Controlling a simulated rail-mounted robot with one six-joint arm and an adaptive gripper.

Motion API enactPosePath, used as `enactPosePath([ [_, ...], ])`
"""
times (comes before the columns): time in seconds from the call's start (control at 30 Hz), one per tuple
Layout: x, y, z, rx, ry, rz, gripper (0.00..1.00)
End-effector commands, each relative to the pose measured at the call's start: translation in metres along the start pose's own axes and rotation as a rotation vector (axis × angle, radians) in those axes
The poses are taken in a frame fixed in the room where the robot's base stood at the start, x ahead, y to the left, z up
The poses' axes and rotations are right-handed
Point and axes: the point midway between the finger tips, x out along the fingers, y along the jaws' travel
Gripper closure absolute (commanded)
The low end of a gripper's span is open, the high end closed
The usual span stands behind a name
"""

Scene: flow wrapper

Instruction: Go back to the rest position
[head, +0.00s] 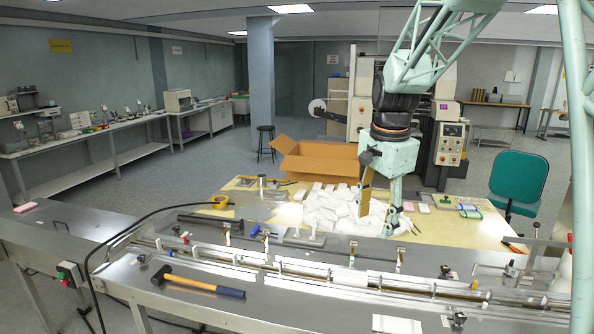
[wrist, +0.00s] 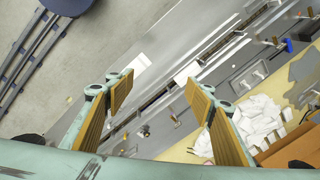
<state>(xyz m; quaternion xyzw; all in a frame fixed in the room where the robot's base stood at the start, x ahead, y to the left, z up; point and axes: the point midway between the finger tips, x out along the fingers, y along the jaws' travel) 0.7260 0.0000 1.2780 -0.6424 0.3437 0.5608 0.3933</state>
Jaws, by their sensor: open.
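My gripper (head: 379,208) hangs from my arm in front of the yellow table in the head view, with its fingers pointing down. In the wrist view my gripper (wrist: 160,88) shows its two orange-padded fingers spread wide apart with nothing between them. Below the fingers, in the wrist view, lies the steel machine bed (wrist: 180,70) with its long rails. The gripper appears to be above the bed and apart from it; the exact height is hard to tell.
A heap of white packets (head: 335,208) lies on the yellow table (head: 470,230), beside an open cardboard box (head: 318,160). A hammer (head: 197,284) with a blue-ended handle lies on the steel bed (head: 290,300). A green chair (head: 520,178) stands at right.

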Motion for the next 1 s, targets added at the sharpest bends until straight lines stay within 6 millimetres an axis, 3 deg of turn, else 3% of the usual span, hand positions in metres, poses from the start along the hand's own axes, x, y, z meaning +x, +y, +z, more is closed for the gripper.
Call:
enactPosePath([
  [0.5, -0.053, 0.071, 0.036, -0.212, 0.023, -0.035, 0.51],
  [1.0, -0.088, 0.145, 0.074, -0.417, 0.051, -0.063, 0.51],
])
